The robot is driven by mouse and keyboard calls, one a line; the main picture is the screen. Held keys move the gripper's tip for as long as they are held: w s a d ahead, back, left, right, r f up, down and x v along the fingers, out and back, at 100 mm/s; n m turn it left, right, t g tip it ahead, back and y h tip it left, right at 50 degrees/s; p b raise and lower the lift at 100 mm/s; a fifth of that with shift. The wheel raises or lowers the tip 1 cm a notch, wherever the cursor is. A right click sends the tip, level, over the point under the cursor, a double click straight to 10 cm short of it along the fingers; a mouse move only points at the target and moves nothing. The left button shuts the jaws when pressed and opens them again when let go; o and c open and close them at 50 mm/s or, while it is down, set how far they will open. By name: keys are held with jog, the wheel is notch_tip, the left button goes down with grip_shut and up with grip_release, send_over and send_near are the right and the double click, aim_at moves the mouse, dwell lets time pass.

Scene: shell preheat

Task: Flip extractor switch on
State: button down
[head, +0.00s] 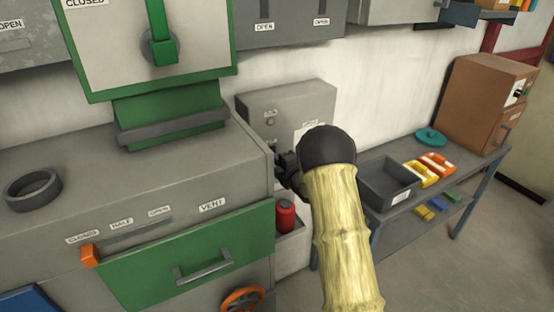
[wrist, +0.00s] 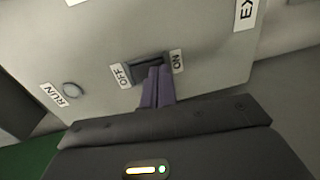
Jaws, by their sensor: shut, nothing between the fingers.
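The extractor panel is a grey box (head: 285,108) against the wall in the head view. In the wrist view its pale face (wrist: 100,40) fills the upper part. A dark switch slot (wrist: 147,66) sits between an OFF label (wrist: 121,76) and an ON label (wrist: 177,62). My gripper (wrist: 158,72) is shut and empty, its purple fingertips at the slot's ON side. They hide part of the slot, so the lever's position and any contact cannot be told. In the head view my gripper (head: 287,166) is at the box's front, partly hidden by my arm.
A round button (wrist: 72,90) with a RUN label (wrist: 54,95) is on the same panel face. A green-fronted grey unit (head: 190,255) stands left, a red canister (head: 284,215) below the box. A bench with a grey bin (head: 388,185) is at right.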

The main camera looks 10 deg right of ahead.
jog(key=b, duration=0.2)
jog(key=shift+w+f+b, duration=0.15)
jog(key=shift+f+b, duration=0.15)
jog(key=shift+b, duration=0.05)
jog(key=s+d+f+m+g+h+b, duration=0.1)
jog(key=s+d+m+g+h+b, duration=0.2)
jog(key=s, duration=0.6)
jog(key=s+d+f+m+h+b, duration=0.1)
jog(key=s+d+m+b, duration=0.1)
jog(key=s+m, duration=0.5)
jog(key=s+a+m+g, duration=0.1)
jog(key=s+m+g, duration=0.2)
jog(key=s, duration=0.5)
jog(key=s+a+f+m+g+p, duration=0.1)
jog(key=s+a+m+g, duration=0.1)
jog(key=s, duration=0.7)
jog(key=s+a+f+m+g+h+p, duration=0.1)
jog(key=s+m+g, duration=0.4)
jog(key=s, duration=0.4)
jog(key=shift+a+f+m, duration=0.15)
jog(key=shift+a+m, duration=0.25)
jog(key=shift+m, duration=0.4)
